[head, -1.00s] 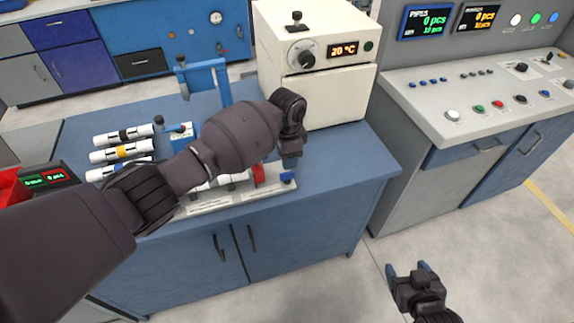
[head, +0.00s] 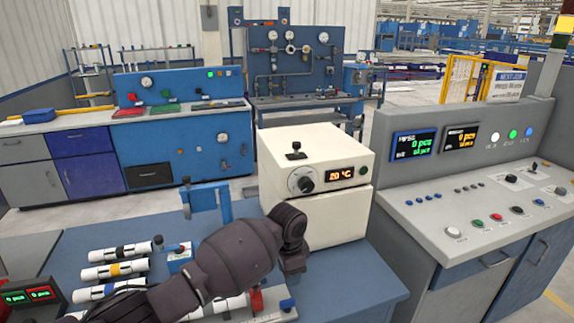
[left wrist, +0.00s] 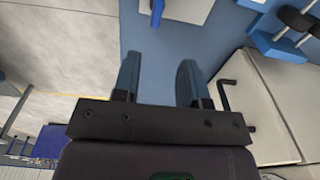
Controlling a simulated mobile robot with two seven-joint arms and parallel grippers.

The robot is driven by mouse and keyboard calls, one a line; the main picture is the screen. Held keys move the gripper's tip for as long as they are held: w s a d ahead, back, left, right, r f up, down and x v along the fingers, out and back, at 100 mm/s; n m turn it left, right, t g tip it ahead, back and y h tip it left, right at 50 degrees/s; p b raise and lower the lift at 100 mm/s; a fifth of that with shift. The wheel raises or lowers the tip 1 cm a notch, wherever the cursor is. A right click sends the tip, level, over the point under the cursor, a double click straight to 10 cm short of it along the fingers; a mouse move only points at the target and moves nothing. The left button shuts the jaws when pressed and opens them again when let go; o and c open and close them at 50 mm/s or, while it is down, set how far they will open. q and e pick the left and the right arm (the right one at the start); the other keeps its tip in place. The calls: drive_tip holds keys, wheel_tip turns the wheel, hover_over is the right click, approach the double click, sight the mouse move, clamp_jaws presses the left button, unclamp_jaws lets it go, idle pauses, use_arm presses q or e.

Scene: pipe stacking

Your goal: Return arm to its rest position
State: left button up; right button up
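My left gripper (head: 294,276) hangs over the blue bench (head: 350,285), just in front of the cream oven. In the left wrist view its two fingers (left wrist: 158,62) are apart with nothing between them. A fixture with a red clamp (head: 257,301) and a blue end (head: 287,303) lies below the gripper; my arm hides much of it and the white pipe in it. White pipes with a black band (head: 120,252), a yellow band (head: 115,270) and a blue band (head: 108,291) lie at the left. My right gripper is out of view.
The cream oven (head: 325,225) reads 20 °C and stands close behind my left gripper. A blue bracket (head: 208,203) stands at the bench's back left. A grey control console (head: 465,215) is at the right. A small counter display (head: 30,297) sits at the left.

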use_arm(q)
drive_tip(key=w+d+r+n+t+h, duration=0.2)
drive_tip(key=w+d+r+t+h, duration=0.4)
drive_tip(key=r+t, duration=0.3)
drive_tip(key=s+a+f+n+t+y, duration=0.2)
drive_tip(key=s+a+f+n+t, duration=0.15)
drive_tip(key=s+a, duration=0.65)
drive_tip(key=s+a+f+n+t+y, duration=0.1)
drive_tip(key=s+a+f+n+t, duration=0.3)
drive_tip(key=a, duration=1)
drive_tip(key=s+a+f+n+g+y, duration=0.1)
drive_tip(key=s+a+f, duration=0.2)
drive_tip(key=s, duration=0.4)
drive_tip(key=s+a+f+n+g+y, duration=0.1)
drive_tip(key=s+a+f+g, duration=0.1)
drive_tip(key=s+a+f, duration=0.2)
drive_tip(key=s+a+f+n+g+y, duration=0.1)
drive_tip(key=s+a+f+g, duration=0.1)
drive_tip(key=s+f, duration=0.4)
drive_tip(key=s+a, duration=0.1)
drive_tip(key=s, duration=0.3)
drive_tip(key=shift+s+a+f+n+y, duration=0.15)
drive_tip(key=shift+s+f+n+y, duration=0.1)
drive_tip(key=shift+n+y, duration=0.1)
